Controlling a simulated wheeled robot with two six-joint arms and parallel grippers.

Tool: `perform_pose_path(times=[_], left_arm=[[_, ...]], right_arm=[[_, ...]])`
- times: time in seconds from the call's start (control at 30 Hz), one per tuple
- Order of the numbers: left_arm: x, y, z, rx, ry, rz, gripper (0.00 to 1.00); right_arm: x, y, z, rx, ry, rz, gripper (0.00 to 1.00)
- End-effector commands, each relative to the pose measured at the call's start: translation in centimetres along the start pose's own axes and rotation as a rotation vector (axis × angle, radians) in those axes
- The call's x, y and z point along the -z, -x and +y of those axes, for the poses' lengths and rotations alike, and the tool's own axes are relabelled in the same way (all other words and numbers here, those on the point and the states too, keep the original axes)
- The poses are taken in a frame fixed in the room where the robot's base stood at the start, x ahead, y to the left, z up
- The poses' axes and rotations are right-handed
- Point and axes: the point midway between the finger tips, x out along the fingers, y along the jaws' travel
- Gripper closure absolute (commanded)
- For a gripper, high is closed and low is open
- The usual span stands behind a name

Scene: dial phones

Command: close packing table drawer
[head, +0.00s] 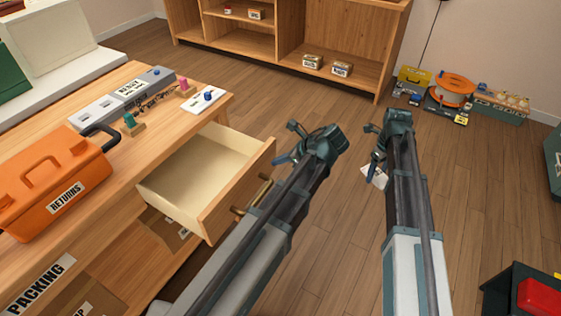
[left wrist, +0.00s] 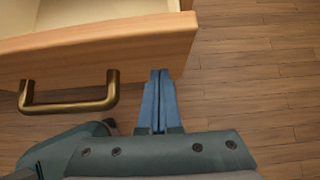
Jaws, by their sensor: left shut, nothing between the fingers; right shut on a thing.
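The packing table (head: 112,160) is at the left in the head view. Its wooden drawer (head: 205,165) is pulled out and looks empty inside. A brass handle (head: 252,196) is on the drawer front (head: 238,188). My left gripper (head: 281,160) is shut and empty, just off the right end of the drawer front. In the left wrist view its fingers (left wrist: 158,98) are right of the handle (left wrist: 70,103), near the lower right corner of the drawer front (left wrist: 105,48). My right gripper (head: 374,172) is shut on a small white object (head: 373,179), partly hidden, over the floor.
An orange returns case (head: 55,185), a grey tray (head: 125,95) and small phone parts stand on the table. A wooden shelf unit (head: 290,35) is at the back. An orange reel (head: 455,88) and boxes lie back right. Open floor surrounds my arms.

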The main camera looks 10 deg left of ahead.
Motion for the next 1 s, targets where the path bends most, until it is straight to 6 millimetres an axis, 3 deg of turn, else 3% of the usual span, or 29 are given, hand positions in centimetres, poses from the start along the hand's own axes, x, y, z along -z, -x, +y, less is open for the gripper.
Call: perform_pose_path(times=[0.3, 0.47, 0.67, 1.0], left_arm=[[-0.1, -0.1, 0.0, 0.0, 0.0, 0.0, 1.0], [-1.1, -1.1, 0.0, -0.002, 0.002, 0.0, 1.0], [-4.6, -4.6, 0.1, -0.005, 0.005, -0.001, 1.0], [-12.2, -12.2, -0.1, -0.003, 0.005, 0.0, 1.0]], right_arm=[[0.0, 0.0, 0.0, 0.0, 0.0, 0.0, 0.87], [0.0, 0.0, 0.0, 0.0, 0.0, 0.0, 0.87], [0.0, 0.0, 0.0, 0.0, 0.0, 0.0, 0.87], [0.0, 0.0, 0.0, 0.0, 0.0, 0.0, 0.87]])
